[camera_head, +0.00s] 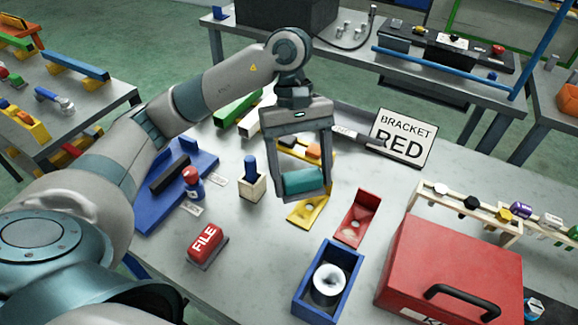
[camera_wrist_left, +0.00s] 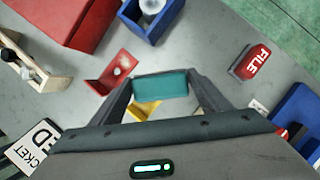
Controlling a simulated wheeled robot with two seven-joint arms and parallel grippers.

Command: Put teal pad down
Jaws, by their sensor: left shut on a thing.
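The teal pad (camera_head: 304,181) is a small block held between the fingers of my left gripper (camera_head: 303,190). In the left wrist view the teal pad (camera_wrist_left: 161,84) spans the gap between both fingertips of my left gripper (camera_wrist_left: 160,88). It appears raised over the table (camera_head: 270,260), above the yellow bracket (camera_head: 308,212), which it partly hides. The red bracket (camera_head: 357,218) lies to the right of it. My right gripper is not in view.
A wooden holder with a blue peg (camera_head: 250,182) stands left of the gripper. A blue bin (camera_head: 328,284), a red FILE block (camera_head: 207,243) and a red toolbox (camera_head: 452,270) are nearer. A BRACKET RED sign (camera_head: 403,138) stands behind. Bare table lies between the FILE block and bin.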

